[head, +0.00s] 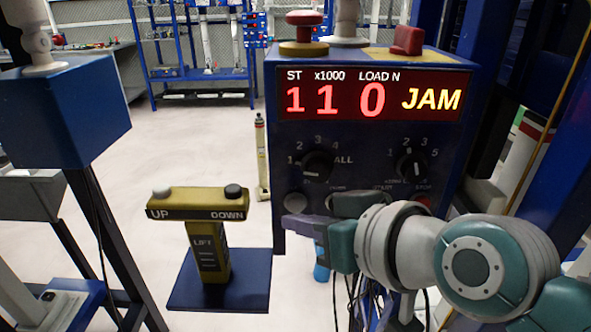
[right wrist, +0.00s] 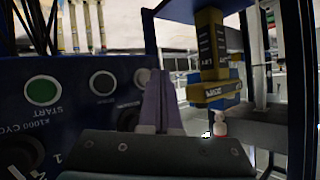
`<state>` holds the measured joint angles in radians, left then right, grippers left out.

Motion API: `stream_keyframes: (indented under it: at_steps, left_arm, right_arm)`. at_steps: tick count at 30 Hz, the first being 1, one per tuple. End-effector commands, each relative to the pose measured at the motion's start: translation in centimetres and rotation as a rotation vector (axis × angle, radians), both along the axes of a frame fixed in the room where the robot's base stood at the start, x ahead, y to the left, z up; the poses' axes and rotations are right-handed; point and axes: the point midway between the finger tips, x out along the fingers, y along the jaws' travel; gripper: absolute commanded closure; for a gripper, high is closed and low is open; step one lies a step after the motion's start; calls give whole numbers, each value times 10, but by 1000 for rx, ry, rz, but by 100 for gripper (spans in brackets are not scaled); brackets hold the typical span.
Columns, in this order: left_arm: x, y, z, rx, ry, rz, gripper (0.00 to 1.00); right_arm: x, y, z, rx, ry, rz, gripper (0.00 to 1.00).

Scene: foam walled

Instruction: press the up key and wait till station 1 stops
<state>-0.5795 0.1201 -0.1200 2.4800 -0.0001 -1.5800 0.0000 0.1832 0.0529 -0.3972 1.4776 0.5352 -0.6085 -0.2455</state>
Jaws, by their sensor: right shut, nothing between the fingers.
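The lift pedestal (head: 207,245) is yellow on a blue base plate, with a sloped head marked UP and DOWN. The white up key (head: 161,191) is at its left end and the black down key (head: 233,191) at its right. The blue control box (head: 350,100) has a lit display (head: 368,94) reading ST 1, x1000 1, LOAD N 0 and JAM. My right gripper (head: 290,226) is shut and empty, in front of the box's lower left, right of the pedestal and apart from the keys. Its fingers (right wrist: 160,95) also show in the right wrist view. My left gripper is out of view.
A red mushroom button (head: 304,20) and a red block (head: 407,40) sit on top of the box. Two dials are on its face. A green START button (right wrist: 43,90) shows in the right wrist view. Blue shelving (head: 190,50) stands behind. Floor around the pedestal is clear.

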Motion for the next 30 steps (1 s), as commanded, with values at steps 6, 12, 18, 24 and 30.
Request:
stream_keyframes:
  at_steps: [6,12,18,24,30]
  left_arm:
    - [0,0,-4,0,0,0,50]
    - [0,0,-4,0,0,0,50]
    - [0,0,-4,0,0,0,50]
    - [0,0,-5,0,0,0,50]
    - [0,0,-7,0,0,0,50]
  right_arm:
    - [6,0,-1,0,-1,0,100]
    - [9,0,0,0,0,0,100]
    - [9,0,0,0,0,0,100]
    - [10,0,0,0,0,0,100]
    - [13,0,0,0,0,0,100]
